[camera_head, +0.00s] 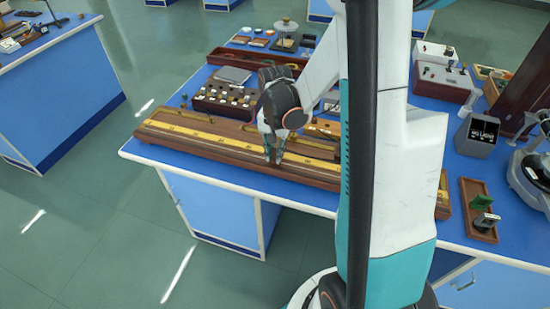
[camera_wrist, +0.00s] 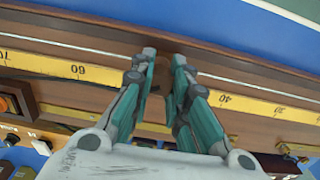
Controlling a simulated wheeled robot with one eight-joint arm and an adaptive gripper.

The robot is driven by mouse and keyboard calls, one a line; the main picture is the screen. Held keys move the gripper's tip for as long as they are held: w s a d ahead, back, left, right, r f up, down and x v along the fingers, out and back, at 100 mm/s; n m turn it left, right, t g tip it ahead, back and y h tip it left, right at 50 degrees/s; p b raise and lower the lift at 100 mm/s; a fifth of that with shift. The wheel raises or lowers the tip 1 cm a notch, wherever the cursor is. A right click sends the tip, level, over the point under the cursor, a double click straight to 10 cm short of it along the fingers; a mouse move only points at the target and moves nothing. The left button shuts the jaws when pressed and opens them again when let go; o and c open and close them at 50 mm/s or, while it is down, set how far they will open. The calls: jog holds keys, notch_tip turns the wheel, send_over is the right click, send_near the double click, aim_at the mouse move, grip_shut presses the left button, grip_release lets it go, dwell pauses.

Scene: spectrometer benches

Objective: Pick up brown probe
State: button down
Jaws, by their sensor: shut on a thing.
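My gripper (camera_head: 274,157) is low over the long wooden board with a yellow scale (camera_head: 215,139) on the blue bench. In the wrist view my gripper (camera_wrist: 164,56) points at the board's plain brown strip, beyond the scale. Its two teal fingers are close together, with a narrow gap, shut on the brown probe. The probe is mostly hidden between the fingers and hard to tell from the brown wood. I cannot tell whether it touches the board.
A dark tray of small round parts (camera_head: 222,103) stands behind the board. To the right are a dark meter box (camera_head: 477,133) and a small wooden tray (camera_head: 478,207). Another bench (camera_head: 62,75) stands at the left, across open floor.

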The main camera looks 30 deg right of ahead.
notch_tip(320, 180, up, 19)
jog(key=p, duration=0.7)
notch_tip(320, 180, down, 18)
jog(key=b, duration=0.3)
jog(key=shift+f, duration=0.1)
jog(key=shift+f+b, duration=0.3)
jog(key=shift+f, duration=0.15)
jog(key=shift+s+d, duration=0.75)
jog(key=shift+s, duration=0.25)
jog(key=shift+s+d, duration=0.75)
jog(key=shift+s, duration=0.25)
jog(key=shift+f+b, duration=0.15)
jog(key=shift+b, duration=0.4)
dwell(2.3)
